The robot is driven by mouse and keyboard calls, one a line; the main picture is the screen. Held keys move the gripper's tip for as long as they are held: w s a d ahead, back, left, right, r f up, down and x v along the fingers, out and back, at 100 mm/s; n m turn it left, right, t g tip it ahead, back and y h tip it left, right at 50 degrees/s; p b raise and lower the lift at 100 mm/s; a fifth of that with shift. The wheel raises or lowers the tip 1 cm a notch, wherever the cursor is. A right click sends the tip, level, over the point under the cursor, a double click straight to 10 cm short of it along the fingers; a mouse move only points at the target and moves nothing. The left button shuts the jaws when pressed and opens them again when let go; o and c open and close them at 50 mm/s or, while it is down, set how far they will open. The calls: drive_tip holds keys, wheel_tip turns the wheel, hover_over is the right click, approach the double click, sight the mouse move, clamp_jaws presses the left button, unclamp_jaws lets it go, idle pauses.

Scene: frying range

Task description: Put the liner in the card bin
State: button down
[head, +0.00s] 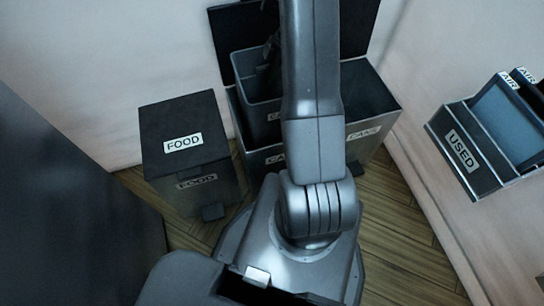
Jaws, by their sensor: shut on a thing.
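The liner (247,92) is a dark grey open box with a white label on its front, partly hidden by my arm. It is upright at the left part of an open, two-label bin (243,135), and its lower part is behind the bin's front wall. I cannot tell if it rests on the bottom. The bin's left label starts with "CA", the rest hidden by my arm; the right label reads CANS. My gripper (266,68) is a dark shape at the liner, mostly hidden behind my arm, and is shut on it; the fingertips are not clear.
A closed black bin (180,115) labelled FOOD, with a pedal, stands to the left. A wall rack (462,150) labelled USED and AIR is on the right. A dark panel (60,200) fills the left edge. Wooden floor (405,250) is free at the lower right.

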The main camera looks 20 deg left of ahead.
wheel_tip(320, 180, down, 22)
drive_tip(key=b, duration=1.4)
drive_tip(key=shift+f, duration=0.2)
drive_tip(key=c, duration=1.3)
unclamp_jaws()
drive_tip(key=shift+c, duration=0.2)
drive_tip(key=shift+r, duration=0.1)
drive_tip(key=p+v, duration=0.3)
drive_tip(key=v, duration=0.9)
drive_tip(key=shift+p, duration=0.35)
